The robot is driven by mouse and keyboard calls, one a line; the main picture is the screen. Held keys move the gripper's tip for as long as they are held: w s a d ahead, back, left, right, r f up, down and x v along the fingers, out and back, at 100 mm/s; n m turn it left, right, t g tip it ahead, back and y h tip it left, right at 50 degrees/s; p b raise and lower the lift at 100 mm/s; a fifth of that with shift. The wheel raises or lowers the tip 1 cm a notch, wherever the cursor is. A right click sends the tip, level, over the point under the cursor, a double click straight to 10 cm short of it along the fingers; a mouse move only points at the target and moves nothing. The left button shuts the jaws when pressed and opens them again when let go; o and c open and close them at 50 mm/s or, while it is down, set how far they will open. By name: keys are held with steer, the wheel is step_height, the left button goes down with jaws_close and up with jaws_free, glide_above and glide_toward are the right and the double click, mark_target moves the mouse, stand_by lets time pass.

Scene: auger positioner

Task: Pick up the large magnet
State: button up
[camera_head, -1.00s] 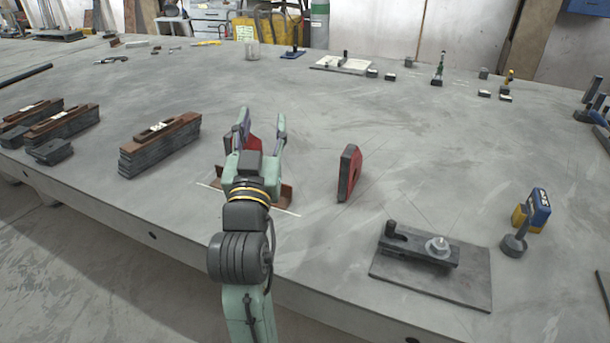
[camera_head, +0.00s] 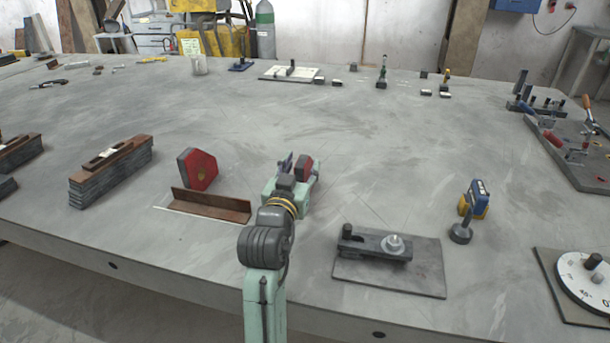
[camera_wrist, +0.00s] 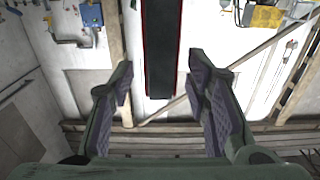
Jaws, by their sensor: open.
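Two red magnets with dark edges stand upright on the table. One magnet (camera_head: 200,170) is left of my gripper, behind an angle iron, with its six-sided red face showing. The other magnet (camera_head: 305,166) is at my gripper (camera_head: 300,164), partly hidden by it. I cannot tell from their sizes which is the large one. In the wrist view, a dark magnet edge with thin red sides (camera_wrist: 162,45) lines up with the gap between my open fingers (camera_wrist: 160,75), with clear space on both sides. I cannot tell how deep it sits between them.
A rusty angle iron (camera_head: 211,205) lies close left of my gripper. A clamp on a dark plate (camera_head: 400,276) is to the right, with a blue-and-yellow item (camera_head: 475,199) beyond it. Stacked bars (camera_head: 110,173) stand at left. The table behind the magnets is mostly clear.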

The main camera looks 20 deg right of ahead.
steer(key=shift+x, duration=1.1)
jaws_close()
steer(key=shift+r, duration=0.2)
